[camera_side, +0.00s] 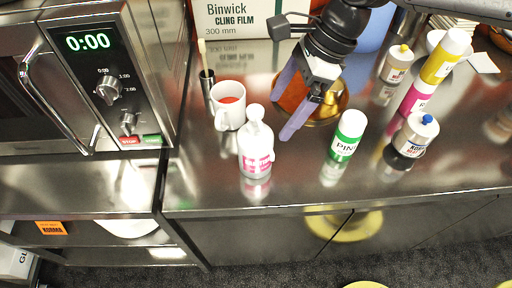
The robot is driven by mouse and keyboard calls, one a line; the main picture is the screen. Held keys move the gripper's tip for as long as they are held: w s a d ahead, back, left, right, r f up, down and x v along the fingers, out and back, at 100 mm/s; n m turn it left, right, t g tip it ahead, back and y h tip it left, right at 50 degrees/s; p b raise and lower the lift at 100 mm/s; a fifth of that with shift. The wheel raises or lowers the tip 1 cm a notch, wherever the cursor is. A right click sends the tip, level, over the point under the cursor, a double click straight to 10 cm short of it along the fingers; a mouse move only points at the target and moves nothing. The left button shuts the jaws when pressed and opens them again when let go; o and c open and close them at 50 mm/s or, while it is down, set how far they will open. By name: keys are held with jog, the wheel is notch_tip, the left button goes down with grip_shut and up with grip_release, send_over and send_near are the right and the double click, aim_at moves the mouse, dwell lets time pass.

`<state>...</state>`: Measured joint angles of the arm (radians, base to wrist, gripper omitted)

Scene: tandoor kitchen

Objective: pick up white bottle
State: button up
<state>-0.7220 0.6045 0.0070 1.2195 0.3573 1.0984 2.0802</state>
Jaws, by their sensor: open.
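A white bottle (256,143) with a pink label stands upright on the steel counter (205,183), near its front edge. My gripper (284,108) reaches down from the top, its two purple-grey fingers spread apart. The nearer fingertip is just right of the bottle, with the bottle outside the fingers. Nothing shows held between the fingers. Whether the nearer finger touches the bottle cannot be told from this view.
A white mug (228,105) with red contents stands close behind the bottle. A green-and-white bottle (348,136) and a blue-capped bottle (415,134) stand to the right. A gold bowl (335,104) lies behind my fingers. A microwave (75,70) is at left.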

aim_at(268, 132)
jog(key=x, duration=0.7)
jog(key=shift+f, duration=0.2)
jog(key=shift+x, duration=2.5)
jog(key=shift+w+a, duration=0.1)
grip_shut()
jog(key=shift+w+a+r, duration=0.1)
jog(key=shift+r, duration=0.3)
